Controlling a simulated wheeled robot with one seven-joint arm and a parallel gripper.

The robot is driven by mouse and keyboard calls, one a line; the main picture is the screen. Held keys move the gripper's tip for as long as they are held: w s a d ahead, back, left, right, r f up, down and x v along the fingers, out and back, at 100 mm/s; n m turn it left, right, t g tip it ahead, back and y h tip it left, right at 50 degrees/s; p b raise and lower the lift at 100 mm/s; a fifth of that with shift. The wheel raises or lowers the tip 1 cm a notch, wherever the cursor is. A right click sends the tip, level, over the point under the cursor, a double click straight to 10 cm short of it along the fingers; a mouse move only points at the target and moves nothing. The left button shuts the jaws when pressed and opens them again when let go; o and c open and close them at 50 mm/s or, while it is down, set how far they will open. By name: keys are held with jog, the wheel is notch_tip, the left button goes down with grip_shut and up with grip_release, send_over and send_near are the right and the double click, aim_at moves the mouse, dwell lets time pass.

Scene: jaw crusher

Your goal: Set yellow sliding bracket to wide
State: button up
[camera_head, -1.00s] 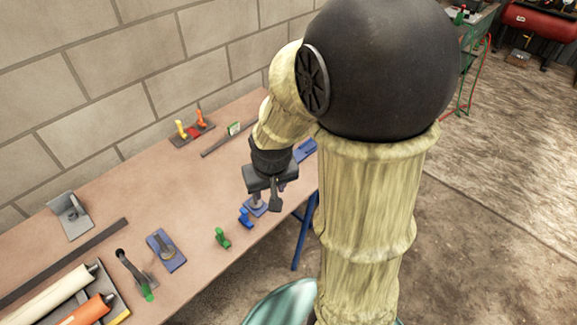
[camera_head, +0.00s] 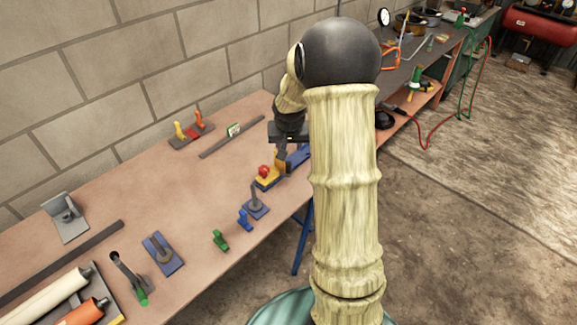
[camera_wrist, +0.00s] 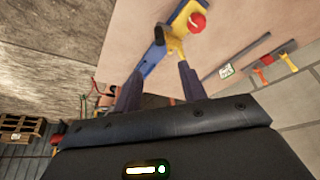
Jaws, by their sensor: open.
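The yellow sliding bracket (camera_head: 267,180) has a red knob and stands at the front right of the bench, in line with a blue rail (camera_head: 299,156). In the wrist view, the bracket (camera_wrist: 183,18) shows at the top with its red knob, and a yellow upright tab points toward my fingers. The blue rail (camera_wrist: 151,60) runs down left from it. My gripper (camera_wrist: 160,74) is open, its two dark fingers spread below the tab. In the head view, my gripper (camera_head: 283,158) is over the rail, right of the knob. Contact cannot be told.
A blue-based lever fixture (camera_head: 257,207), a blue clip (camera_head: 244,220) and a green clip (camera_head: 220,240) line the front edge to the left. A dark bar (camera_head: 232,136) lies behind, near the wall. The bench middle is clear.

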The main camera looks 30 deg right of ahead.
aim_at(288, 163)
jog(key=p+x, duration=0.1)
jog(key=x, duration=1.6)
jog(key=shift+s+a, duration=0.1)
jog(key=shift+s, duration=0.05)
grip_shut()
